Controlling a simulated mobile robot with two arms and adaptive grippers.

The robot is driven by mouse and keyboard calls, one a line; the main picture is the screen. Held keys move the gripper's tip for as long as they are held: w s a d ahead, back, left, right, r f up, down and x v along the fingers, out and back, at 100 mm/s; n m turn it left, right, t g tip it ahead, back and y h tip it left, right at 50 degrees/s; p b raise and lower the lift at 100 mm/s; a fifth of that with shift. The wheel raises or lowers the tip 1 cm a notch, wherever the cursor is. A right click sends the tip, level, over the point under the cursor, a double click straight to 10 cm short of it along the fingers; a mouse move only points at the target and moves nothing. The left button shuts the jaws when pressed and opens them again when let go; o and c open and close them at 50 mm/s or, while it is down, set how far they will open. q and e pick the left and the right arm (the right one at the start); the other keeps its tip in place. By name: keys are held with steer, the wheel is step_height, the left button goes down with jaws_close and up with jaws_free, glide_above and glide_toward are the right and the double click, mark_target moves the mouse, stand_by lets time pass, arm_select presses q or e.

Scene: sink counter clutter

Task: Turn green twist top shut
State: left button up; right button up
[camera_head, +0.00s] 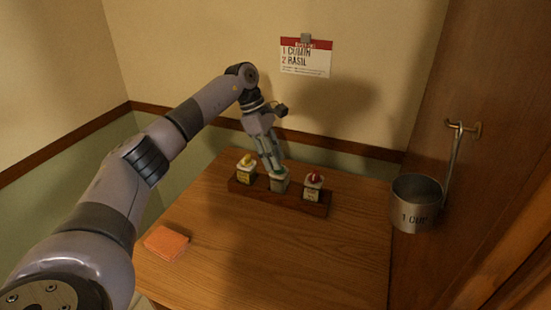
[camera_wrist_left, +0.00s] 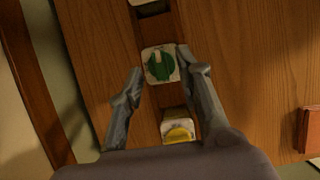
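The green twist top (camera_wrist_left: 160,66) sits on a pale, square-shouldered jar (camera_head: 279,185) in the middle of a dark wooden rack (camera_head: 300,204). A lighter raised grip bar crosses the green top in the left wrist view. My left gripper (camera_head: 275,165) points down over this jar. In the left wrist view, the left gripper (camera_wrist_left: 160,62) is open, with the green top between its fingertips. The right-hand finger is close beside the jar; the left-hand finger stands apart from it. In the head view the fingers partly hide the green top. My right gripper is not in view.
A yellow-topped jar (camera_head: 246,168) and a red-topped jar (camera_head: 313,187) flank it in the rack. An orange sponge (camera_head: 166,243) lies on the wooden counter (camera_head: 270,260), otherwise clear in front. A metal measuring cup (camera_head: 417,204) hangs at right; a card (camera_head: 305,56) is on the wall.

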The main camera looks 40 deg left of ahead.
arm_select(q)
steer(key=v, duration=1.1)
steer(key=shift+a, duration=0.1)
